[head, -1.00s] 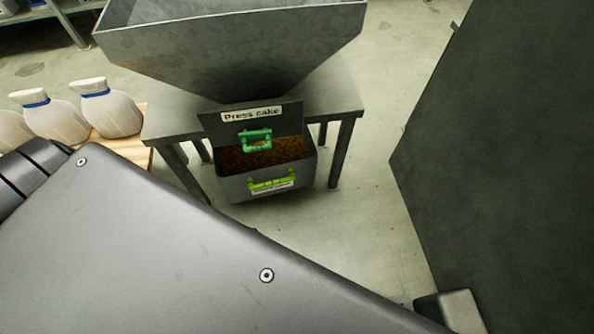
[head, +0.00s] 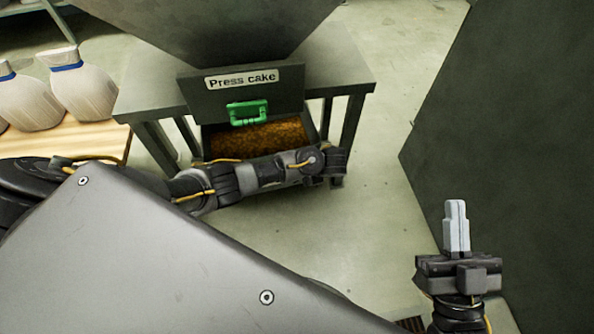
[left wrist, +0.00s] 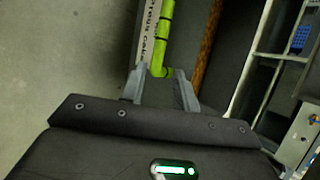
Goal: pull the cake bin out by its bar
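The cake bin stands under the "Press cake" hopper, its brown cake (head: 262,138) showing in the head view. My left arm crosses in front of it there and hides the bin's front and bar. In the left wrist view the yellow-green bar (left wrist: 162,40) runs along the labelled front wall (left wrist: 146,32), with cake (left wrist: 206,45) beyond. My left gripper (left wrist: 160,78) is open, its fingers apart on either side of the bar's near end; contact cannot be told. My right gripper (head: 456,204) is shut and empty, pointing up at the lower right.
A green handle (head: 248,113) sits on the hopper's front plate above the bin. The grey stand's legs (head: 352,130) flank the bin. White sacks (head: 82,82) stand on a wooden pallet (head: 95,140) at left. A large dark panel (head: 510,130) fills the right; floor between is clear.

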